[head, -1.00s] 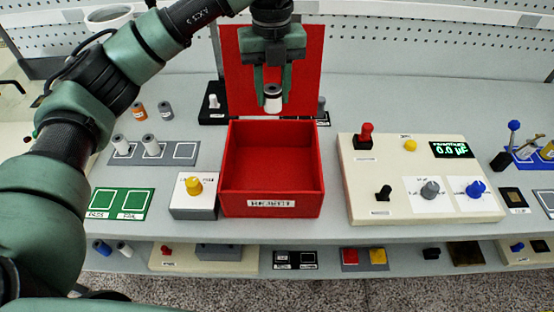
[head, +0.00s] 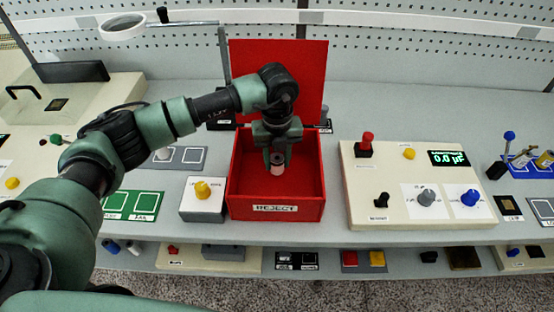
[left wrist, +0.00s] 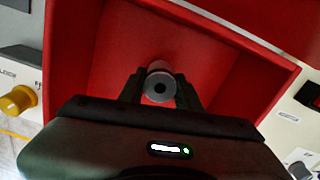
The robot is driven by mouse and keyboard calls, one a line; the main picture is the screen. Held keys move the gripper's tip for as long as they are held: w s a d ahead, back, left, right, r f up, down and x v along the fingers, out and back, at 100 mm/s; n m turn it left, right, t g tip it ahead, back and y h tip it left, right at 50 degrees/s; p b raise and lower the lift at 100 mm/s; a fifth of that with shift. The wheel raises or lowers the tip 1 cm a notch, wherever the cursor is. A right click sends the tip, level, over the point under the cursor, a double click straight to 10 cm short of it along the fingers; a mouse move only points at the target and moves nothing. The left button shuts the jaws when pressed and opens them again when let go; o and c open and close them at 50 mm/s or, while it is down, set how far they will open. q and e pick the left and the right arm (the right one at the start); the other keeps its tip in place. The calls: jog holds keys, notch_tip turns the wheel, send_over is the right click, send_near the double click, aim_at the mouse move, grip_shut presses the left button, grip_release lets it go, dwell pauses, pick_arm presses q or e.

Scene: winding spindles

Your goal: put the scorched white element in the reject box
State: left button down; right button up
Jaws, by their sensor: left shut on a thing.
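The red reject box (head: 277,208) stands open on the bench with its lid (head: 307,80) tilted up at the back and a REJECT label on its front. My left gripper (head: 277,160) points down into the box opening. It is shut on a small white cylindrical element (head: 277,170) with a grey end. In the left wrist view the element (left wrist: 160,84) sits between the two fingers, with the red box walls around it. I cannot make out scorch marks. The box floor below it is partly hidden. My right gripper is not in view.
A cream panel (head: 360,212) with knobs and a display stands right of the box. A grey block with a yellow knob (head: 202,189) is close on the left. A grey tray (head: 190,157) and green pass/fail mat (head: 117,202) lie further left, partly behind my arm.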

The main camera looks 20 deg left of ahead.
pick_arm(q)
jog(key=shift+f, duration=0.55)
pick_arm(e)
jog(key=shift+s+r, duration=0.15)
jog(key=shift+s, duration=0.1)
pick_arm(q)
jog(key=shift+f, duration=0.1)
jog(key=shift+f, duration=0.1)
jog(key=c, duration=1)
grip_release()
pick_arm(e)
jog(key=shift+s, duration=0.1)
